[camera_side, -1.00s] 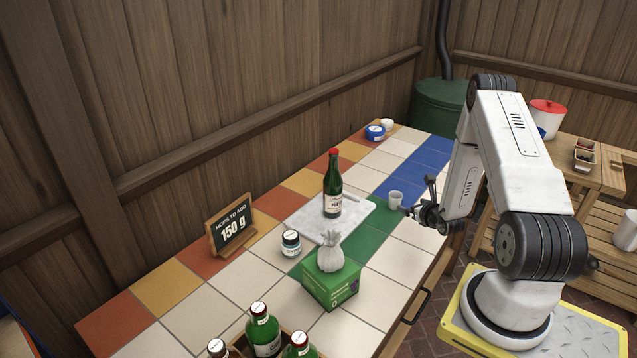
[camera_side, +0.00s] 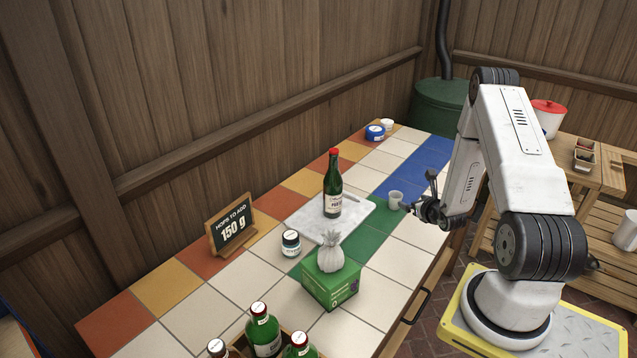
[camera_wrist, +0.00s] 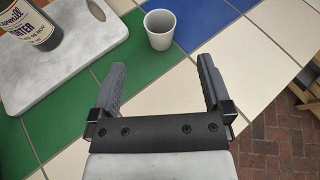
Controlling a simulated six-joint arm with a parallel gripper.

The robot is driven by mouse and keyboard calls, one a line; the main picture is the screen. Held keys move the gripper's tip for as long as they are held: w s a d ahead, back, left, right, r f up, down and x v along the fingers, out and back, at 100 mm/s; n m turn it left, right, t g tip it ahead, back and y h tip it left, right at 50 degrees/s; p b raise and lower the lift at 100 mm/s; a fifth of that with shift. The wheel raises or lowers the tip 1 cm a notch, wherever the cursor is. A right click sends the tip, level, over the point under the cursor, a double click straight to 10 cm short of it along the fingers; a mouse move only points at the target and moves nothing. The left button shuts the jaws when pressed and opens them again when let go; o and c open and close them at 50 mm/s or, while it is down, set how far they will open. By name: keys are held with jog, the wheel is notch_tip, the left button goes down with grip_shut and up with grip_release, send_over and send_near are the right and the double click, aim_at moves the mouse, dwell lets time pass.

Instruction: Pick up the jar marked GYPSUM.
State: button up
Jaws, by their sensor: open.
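My gripper (camera_side: 425,209) is open and empty over the counter's right side, beside a small grey-white cup (camera_side: 395,200), well to the right of the jar. In the wrist view my open fingers (camera_wrist: 162,66) have bare tiles between them, with the cup (camera_wrist: 159,30) beyond them.
A bottle (camera_side: 333,190) stands on a marble board (camera_side: 300,222). A hops sign (camera_side: 231,228), a blue tin (camera_side: 375,132) and several green bottles (camera_side: 263,330) stand around.

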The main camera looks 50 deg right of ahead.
notch_tip(320, 180, up, 2)
jog(key=r+n+g+y, duration=0.2)
jog(key=n+y, duration=1.4)
jog(key=y, duration=0.2)
send_over(297, 234)
jog(key=s+d, duration=0.3)
jog(key=d, duration=0.1)
notch_tip(297, 234, down, 4)
jog(key=shift+s+f, duration=0.1)
jog(key=shift+f, duration=0.15)
jog(key=shift+f+y, duration=0.3)
jog(key=shift+f, duration=0.1)
jog(key=shift+x, duration=1.25)
